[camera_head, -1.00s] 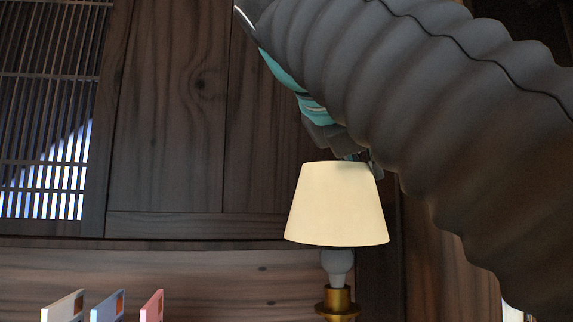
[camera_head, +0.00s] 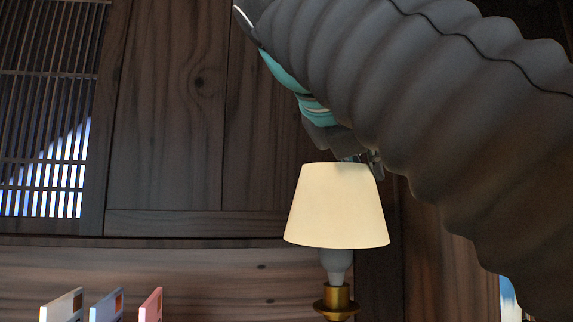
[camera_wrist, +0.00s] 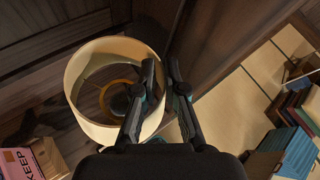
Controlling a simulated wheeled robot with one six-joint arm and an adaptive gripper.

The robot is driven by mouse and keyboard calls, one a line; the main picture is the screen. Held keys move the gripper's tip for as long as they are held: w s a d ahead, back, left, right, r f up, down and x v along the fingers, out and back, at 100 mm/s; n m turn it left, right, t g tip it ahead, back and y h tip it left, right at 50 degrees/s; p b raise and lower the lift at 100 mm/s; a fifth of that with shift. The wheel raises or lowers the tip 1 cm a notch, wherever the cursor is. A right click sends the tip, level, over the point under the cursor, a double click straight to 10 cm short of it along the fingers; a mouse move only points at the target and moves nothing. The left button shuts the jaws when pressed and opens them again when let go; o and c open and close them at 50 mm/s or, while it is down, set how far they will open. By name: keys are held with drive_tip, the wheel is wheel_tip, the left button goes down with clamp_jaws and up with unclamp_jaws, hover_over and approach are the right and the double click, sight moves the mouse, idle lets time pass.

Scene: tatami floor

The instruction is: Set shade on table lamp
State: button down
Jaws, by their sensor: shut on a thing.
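The cream lampshade (camera_head: 336,212) hangs upright around the top of the table lamp (camera_head: 338,296), whose grey bulb and brass collar show below the shade's lower edge. In the wrist view I look down into the lampshade (camera_wrist: 72,88) and see a brass-coloured ring inside it, with the dark bulb near the ring. My gripper (camera_wrist: 160,72) is shut on the shade's rim at its right side. In the head view my gripper (camera_head: 362,160) is at the shade's top edge, mostly hidden behind my arm. Whether the shade rests on the lamp cannot be told.
Several coloured upright books or cards (camera_head: 108,305) stand at the lower left. A pink box (camera_wrist: 20,162) is at the wrist view's lower left. Several books (camera_wrist: 298,148) lie on the right over the tatami (camera_wrist: 228,112). A dark wooden wall (camera_head: 170,120) stands behind the lamp.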

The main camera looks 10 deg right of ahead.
sight(368, 242)
drive_tip(key=shift+f+b, duration=2.75)
drive_tip(key=shift+f, duration=1.95)
idle(2.3)
drive_tip(key=c, duration=0.7)
unclamp_jaws()
drive_tip(key=shift+c, duration=0.2)
